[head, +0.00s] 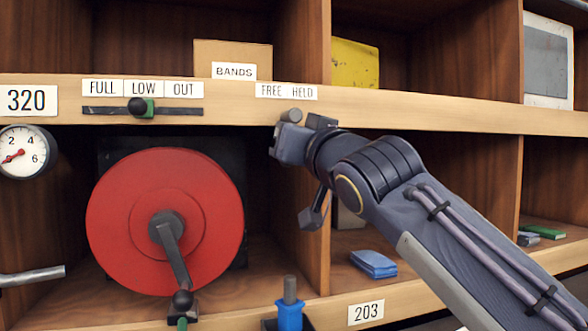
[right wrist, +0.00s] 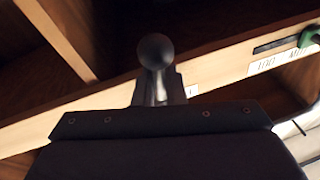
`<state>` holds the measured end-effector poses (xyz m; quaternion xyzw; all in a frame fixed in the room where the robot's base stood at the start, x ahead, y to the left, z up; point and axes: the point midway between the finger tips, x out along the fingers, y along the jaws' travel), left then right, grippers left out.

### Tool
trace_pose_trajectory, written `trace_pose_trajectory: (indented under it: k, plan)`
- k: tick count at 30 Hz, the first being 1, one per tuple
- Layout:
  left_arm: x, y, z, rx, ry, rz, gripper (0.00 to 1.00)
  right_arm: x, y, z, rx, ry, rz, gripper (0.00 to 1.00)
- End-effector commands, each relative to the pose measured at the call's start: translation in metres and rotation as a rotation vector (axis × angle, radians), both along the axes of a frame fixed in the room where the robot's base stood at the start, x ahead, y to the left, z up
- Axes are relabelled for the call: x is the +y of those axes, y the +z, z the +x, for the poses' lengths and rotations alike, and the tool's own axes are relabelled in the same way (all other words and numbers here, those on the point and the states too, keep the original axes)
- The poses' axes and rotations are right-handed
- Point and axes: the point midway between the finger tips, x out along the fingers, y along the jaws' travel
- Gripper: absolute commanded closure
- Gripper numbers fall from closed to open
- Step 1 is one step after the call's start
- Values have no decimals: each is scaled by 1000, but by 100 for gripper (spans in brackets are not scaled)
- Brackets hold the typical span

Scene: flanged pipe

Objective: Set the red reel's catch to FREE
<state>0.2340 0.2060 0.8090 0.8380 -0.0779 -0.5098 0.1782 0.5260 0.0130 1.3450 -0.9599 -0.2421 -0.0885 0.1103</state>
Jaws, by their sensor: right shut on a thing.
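The red reel (head: 200,215) sits in the left bay of the shelf, with a grey crank arm (head: 173,255) at its hub. Its catch labels, FREE and HELD (head: 286,91), are on the shelf edge up and to the right of the reel. My right gripper (head: 288,132) is just below those labels, shut on the catch knob (head: 291,115). The knob's round dark end (right wrist: 155,50) shows in the right wrist view. The knob appears about between the two words; the gripper hides its mount, so I cannot tell its exact setting. My left gripper is not in view.
A slider (head: 138,107) on the shelf edge stands at LOW. A gauge (head: 22,150) is at the far left. A blue-sleeved post (head: 290,310) stands at the front below my right arm. A blue stack (head: 373,263) lies in the bay to the right.

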Motion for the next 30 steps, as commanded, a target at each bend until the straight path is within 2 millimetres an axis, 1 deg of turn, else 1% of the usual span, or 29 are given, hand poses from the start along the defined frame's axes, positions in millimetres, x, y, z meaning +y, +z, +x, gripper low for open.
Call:
trace_pose_trajectory:
  k: [1, 6, 9, 15, 21, 30]
  plan:
    - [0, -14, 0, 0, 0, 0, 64, 5, -8, -1, 15, 5, 41, 100]
    - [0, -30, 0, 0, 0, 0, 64, 10, -5, -3, 66, 4, 191, 100]
    - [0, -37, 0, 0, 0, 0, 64, 12, -2, -3, 94, 3, 274, 100]
    - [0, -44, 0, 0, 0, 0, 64, 16, 2, -4, 141, 3, 418, 100]
    - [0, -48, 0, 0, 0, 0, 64, 18, 5, -5, 175, 3, 520, 100]
    - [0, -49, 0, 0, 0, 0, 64, 19, 8, -5, 197, 3, 590, 100]
